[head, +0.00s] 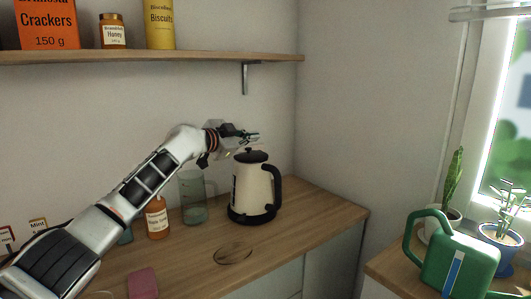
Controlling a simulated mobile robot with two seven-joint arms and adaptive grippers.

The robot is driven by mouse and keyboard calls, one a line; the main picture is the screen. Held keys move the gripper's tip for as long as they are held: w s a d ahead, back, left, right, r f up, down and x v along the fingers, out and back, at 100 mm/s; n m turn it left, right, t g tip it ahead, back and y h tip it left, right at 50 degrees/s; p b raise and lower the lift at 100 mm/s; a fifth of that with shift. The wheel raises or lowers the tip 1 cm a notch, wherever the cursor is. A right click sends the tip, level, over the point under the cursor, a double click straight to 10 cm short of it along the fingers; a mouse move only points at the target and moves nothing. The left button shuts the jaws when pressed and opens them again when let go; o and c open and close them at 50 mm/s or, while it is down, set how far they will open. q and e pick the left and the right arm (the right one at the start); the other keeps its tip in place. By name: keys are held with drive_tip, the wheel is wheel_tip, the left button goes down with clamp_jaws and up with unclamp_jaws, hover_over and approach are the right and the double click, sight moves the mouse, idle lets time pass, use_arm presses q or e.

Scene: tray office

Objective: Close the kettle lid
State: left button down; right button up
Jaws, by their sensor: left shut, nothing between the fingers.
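The kettle (254,193) is cream with a black base, a black handle on its right side and a black lid with a small knob. It stands upright on the wooden counter near the back corner. The lid (251,157) is at the top of the kettle, and I cannot tell whether it is fully down. My left gripper (250,136) is shut and empty, just above the lid in the picture. Whether it touches the knob is not clear. My right gripper is not in view.
A glass jug (194,205) and an orange bottle (157,219) stand left of the kettle. A pink block (142,282) lies near the front. A shelf (180,57) with food packages hangs above. A green watering can (460,268) and plants stand at the right.

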sight(243, 156)
use_arm(q)
drive_tip(key=shift+w+a+f+n+b, duration=0.45)
drive_tip(key=shift+w+f+n+b, duration=0.2)
drive_tip(key=shift+f+n, duration=0.2)
drive_tip(key=shift+w+a+f+n+g+b, duration=0.1)
drive_tip(key=shift+a+n+g+b, duration=0.2)
drive_tip(key=shift+n+b, duration=0.15)
drive_tip(key=shift+w+a+f+n, duration=0.15)
drive_tip(key=shift+w+n, duration=0.05)
drive_tip(key=shift+n, duration=0.2)
drive_tip(key=shift+w+a+f+n+g+h+b, duration=0.3)
drive_tip(key=shift+w+a+f+n+h+b, duration=0.15)
drive_tip(key=shift+n+b, duration=0.5)
drive_tip(key=shift+w+a+f+n+b, duration=0.2)
drive_tip(key=shift+a+f+n+b, duration=0.1)
drive_tip(key=shift+n+b, duration=0.3)
drive_tip(key=shift+n, duration=0.25)
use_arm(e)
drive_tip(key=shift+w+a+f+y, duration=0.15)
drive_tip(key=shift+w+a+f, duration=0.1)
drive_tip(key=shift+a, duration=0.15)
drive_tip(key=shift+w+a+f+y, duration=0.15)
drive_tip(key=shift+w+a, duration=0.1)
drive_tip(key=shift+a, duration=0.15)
use_arm(q)
drive_tip(key=shift+r, duration=0.1)
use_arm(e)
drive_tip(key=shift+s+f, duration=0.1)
use_arm(q)
drive_tip(key=shift+r, duration=0.1)
